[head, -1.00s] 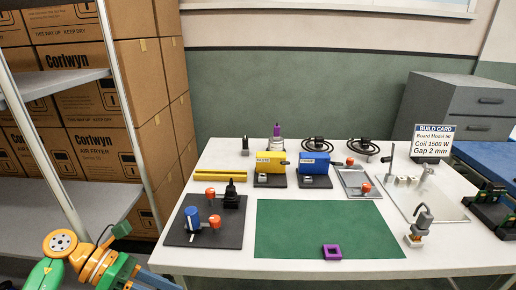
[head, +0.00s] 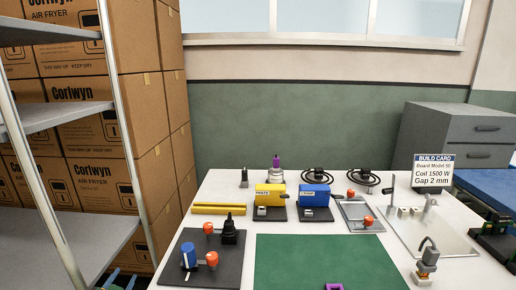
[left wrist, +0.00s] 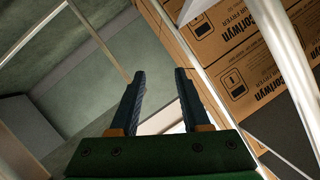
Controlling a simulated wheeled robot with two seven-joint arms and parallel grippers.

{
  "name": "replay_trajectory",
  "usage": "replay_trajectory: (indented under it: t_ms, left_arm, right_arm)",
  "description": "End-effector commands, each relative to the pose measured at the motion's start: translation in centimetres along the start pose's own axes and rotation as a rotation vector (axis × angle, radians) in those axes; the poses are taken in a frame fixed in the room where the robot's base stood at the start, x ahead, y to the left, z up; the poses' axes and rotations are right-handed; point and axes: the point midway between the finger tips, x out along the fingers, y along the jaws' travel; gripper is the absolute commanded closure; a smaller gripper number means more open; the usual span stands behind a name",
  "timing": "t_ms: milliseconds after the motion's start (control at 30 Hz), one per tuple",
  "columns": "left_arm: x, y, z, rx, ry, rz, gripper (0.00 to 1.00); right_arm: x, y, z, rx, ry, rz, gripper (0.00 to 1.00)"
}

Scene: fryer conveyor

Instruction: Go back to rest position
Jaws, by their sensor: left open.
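My left gripper (left wrist: 159,75) shows in the left wrist view with its two dark fingers apart and nothing between them. Cardboard boxes and a metal shelf post lie beyond the fingers there. In the head view, only a small coloured part of my left arm shows at the bottom edge, left of the table (head: 205,197); the rest is below the frame. My right gripper is in neither view.
Tall cardboard boxes (head: 85,135) and a metal shelf (head: 60,118) stand close on the left. The table bears a green mat (head: 325,262), a dark board (head: 225,270), yellow and blue units (head: 270,196) and a build card (head: 433,170).

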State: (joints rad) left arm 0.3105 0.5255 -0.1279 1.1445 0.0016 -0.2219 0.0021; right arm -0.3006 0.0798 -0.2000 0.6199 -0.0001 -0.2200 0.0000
Motion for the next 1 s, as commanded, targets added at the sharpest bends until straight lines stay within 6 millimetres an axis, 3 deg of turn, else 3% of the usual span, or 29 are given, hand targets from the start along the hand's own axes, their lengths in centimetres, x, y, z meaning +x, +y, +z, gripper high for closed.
replay_trajectory:
  t_ms: [33,167,300,400,500,700,733,800,900,1000]
  left_arm:
    - [-0.6,2.9,3.7,-0.013,-0.076,0.047,0.53]
    - [-4.6,10.9,13.9,-0.046,-0.300,0.180,0.53]
    - [-12.4,19.1,23.7,-0.077,-0.544,0.320,0.53]
    - [-18.9,23.6,28.8,-0.093,-0.698,0.406,0.53]
    - [-25.2,27.0,32.3,-0.106,-0.827,0.478,0.53]
    - [-36.8,31.7,36.3,-0.126,-1.039,0.597,0.53]
    - [-37.1,29.7,33.4,-0.124,-1.027,0.590,0.53]
    - [-37.8,28.1,30.9,-0.123,-1.022,0.587,0.53]
    - [-38.4,26.9,29.1,-0.123,-1.021,0.586,0.53]
    - [-38.5,26.6,28.6,-0.123,-1.020,0.586,0.53]
  right_arm:
    - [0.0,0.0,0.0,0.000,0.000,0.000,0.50]
    - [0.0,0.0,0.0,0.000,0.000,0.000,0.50]
    - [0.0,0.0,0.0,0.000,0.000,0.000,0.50]
    - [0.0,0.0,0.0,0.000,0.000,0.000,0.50]
    - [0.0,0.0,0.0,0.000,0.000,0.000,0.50]
    - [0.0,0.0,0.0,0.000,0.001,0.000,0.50]
    - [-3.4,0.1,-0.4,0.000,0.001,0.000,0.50]
    - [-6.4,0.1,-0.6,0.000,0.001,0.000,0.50]
    - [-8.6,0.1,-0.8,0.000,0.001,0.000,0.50]
    - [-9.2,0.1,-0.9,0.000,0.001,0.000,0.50]
